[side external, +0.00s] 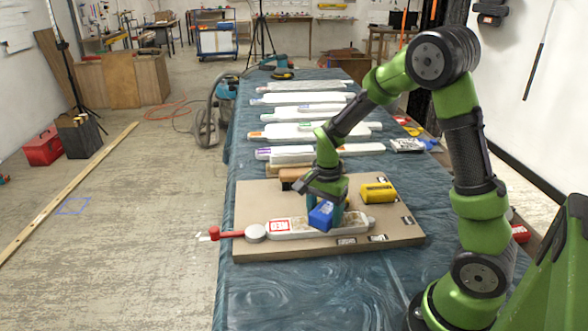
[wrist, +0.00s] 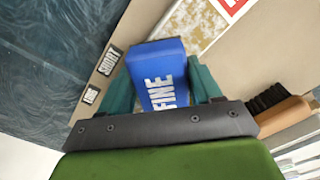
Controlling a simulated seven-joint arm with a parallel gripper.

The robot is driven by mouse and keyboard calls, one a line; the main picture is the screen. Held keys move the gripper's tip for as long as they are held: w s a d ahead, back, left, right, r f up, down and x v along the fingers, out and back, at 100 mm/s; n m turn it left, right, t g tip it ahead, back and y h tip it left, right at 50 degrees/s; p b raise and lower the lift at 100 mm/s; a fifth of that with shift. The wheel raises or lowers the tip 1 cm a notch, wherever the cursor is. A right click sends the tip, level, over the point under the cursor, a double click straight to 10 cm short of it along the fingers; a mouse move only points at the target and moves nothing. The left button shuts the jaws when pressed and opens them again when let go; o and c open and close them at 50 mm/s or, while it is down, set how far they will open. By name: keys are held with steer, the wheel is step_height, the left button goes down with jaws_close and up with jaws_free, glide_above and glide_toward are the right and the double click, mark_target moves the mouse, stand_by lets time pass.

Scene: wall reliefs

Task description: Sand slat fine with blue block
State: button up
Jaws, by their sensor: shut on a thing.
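My gripper (side external: 327,205) is shut on the blue block (side external: 320,216), with a finger on either side of it. In the wrist view the blue block (wrist: 158,82) reads FINE between the fingers. The pale slat (side external: 352,222) lies flat on the tan board (side external: 402,238), with a red-framed label near its left end. The block is at the middle of the slat; I cannot tell if they touch. The wrist view shows a brownish, patchy face on the slat (wrist: 196,24). A red clamp (side external: 228,235) with a round pad sits at the slat's left end.
A yellow block (side external: 378,192) stands on the board behind the slat, to the right. A wooden brush (wrist: 280,114) lies beside my gripper. Several other pale slats (side external: 310,131) lie farther back on the blue table (side external: 290,290). The table's front is clear.

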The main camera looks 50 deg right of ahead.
mark_target(361, 219)
steer(key=shift+w+a, duration=3.5)
steer(key=shift+a, duration=0.05)
steer(key=shift+s+d, duration=6.95)
steer(key=shift+d, duration=0.05)
step_height(361, 219, up, 8)
